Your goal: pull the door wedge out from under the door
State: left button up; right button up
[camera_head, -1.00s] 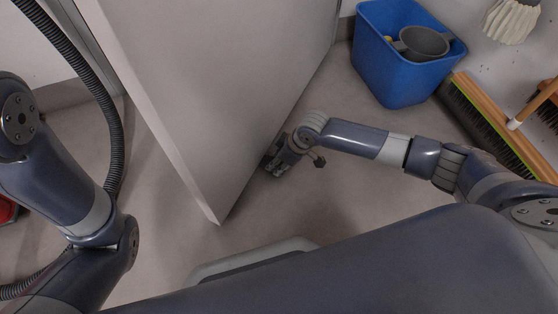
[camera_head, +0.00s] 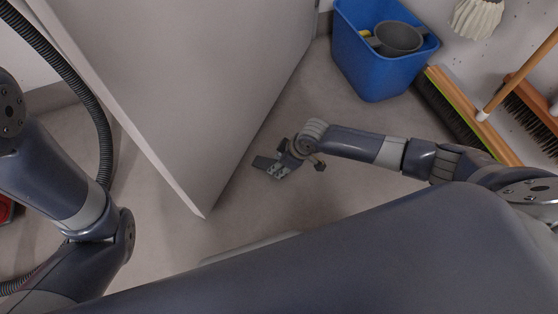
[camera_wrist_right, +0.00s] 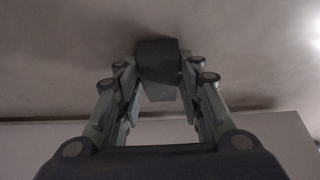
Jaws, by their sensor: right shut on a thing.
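The grey door (camera_head: 190,90) stands at the left of centre in the head view. My right gripper (camera_head: 276,168) is shut on a dark grey door wedge (camera_head: 262,162), low over the floor to the right of the door's bottom edge. A strip of floor shows between wedge and door. In the right wrist view, the wedge (camera_wrist_right: 158,68) sits between the two fingers of the gripper (camera_wrist_right: 158,80). Whether the wedge touches the floor I cannot tell. My left arm is at the left, its gripper out of the picture.
A blue bin (camera_head: 380,55) with a grey pot (camera_head: 398,38) stands at the back right. Brooms (camera_head: 470,115) lean along the right, and a mop head (camera_head: 476,18) is at the top. A black hose (camera_head: 85,95) runs at the left. Floor right of the door is clear.

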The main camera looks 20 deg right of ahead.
jog(key=o, duration=1.2)
jog(key=v, duration=1.2)
jog(key=shift+a, duration=0.1)
